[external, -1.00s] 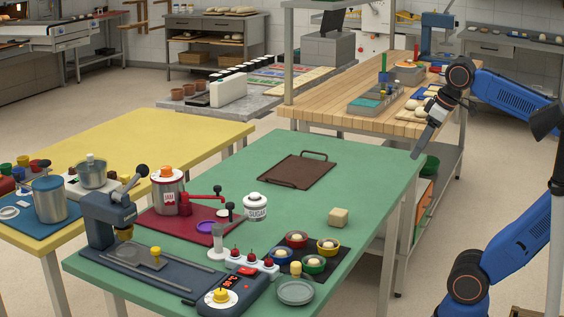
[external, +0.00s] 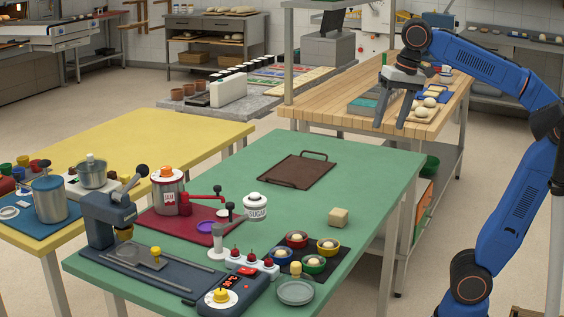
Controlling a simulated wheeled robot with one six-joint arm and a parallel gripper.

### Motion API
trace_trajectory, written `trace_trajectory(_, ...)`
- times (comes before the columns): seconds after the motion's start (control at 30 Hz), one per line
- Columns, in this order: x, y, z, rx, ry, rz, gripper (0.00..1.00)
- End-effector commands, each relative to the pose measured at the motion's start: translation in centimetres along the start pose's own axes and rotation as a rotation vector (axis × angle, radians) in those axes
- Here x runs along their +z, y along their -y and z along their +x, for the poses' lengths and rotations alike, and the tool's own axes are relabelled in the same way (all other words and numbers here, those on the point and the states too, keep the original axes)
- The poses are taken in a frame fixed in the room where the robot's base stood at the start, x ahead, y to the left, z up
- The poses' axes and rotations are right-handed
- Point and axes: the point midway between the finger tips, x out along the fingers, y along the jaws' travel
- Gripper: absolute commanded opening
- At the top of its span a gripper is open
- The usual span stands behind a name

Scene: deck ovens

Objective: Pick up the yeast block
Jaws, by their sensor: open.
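The yeast block is most likely the small tan cube (external: 338,217) on the right part of the green table (external: 240,185), standing apart from the other items. My gripper (external: 390,128) is open and empty, fingers pointing down. It hangs in the air, seen in front of the wooden table's near end, well above and to the upper right of the cube in the picture. Nothing is between its fingers.
A brown tray (external: 290,171) lies further back. The green surface around the cube is clear. A wooden table (external: 330,104) stands behind.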

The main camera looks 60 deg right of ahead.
Motion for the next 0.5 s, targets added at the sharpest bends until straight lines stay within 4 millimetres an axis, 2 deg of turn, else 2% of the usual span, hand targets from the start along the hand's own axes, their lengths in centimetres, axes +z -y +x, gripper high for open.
trace_trajectory(0.03, -0.1, 1.4, 0.3, 0.013, 0.018, 0.056, 0.57)
trace_trajectory(0.3, 0.6, 8.2, 1.7, 0.096, 0.073, 0.425, 0.57)
trace_trajectory(0.5, 1.8, 12.4, 2.8, 0.162, 0.081, 0.655, 0.57)
